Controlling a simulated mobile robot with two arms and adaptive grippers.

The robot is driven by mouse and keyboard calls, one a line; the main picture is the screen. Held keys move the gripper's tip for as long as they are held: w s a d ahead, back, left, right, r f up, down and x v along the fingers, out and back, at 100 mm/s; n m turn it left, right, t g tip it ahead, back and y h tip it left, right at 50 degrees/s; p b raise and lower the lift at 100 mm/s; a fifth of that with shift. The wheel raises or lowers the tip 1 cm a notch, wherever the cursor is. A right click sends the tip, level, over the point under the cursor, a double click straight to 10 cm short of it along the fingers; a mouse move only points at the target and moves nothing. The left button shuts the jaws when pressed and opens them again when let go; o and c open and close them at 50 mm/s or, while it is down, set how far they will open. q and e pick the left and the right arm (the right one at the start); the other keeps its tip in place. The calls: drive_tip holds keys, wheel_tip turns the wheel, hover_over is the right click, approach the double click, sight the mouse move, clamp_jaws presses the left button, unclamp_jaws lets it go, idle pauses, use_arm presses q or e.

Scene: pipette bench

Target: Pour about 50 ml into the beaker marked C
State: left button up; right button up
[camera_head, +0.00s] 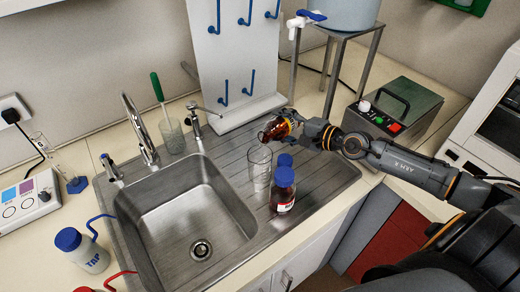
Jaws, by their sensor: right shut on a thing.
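A brown glass bottle (277,128) is tilted well over, its mouth to the left, above a clear glass beaker (259,166). My right gripper (297,126) is shut on this bottle, coming in from the right. The beaker stands upright on the ribbed drainboard, right of the sink basin. I cannot read any mark on it, nor tell its liquid level or whether a stream is falling. My left gripper is not in view.
A second brown bottle (282,195) with a blue cap stands close right of the beaker; another blue cap (284,160) shows just behind it. The sink basin (185,220) lies left. A pegged rack (235,60) and a metal stand (336,75) are behind. A grey box device (400,108) is right.

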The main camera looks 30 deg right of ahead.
drive_tip(key=shift+w+d+p, duration=0.1)
drive_tip(key=shift+d+p, duration=0.05)
drive_tip(key=shift+p, duration=0.15)
idle(0.5)
drive_tip(key=shift+n+h+p, duration=0.3)
drive_tip(key=shift+n+p, duration=0.2)
drive_tip(key=shift+p, duration=0.25)
idle(1.2)
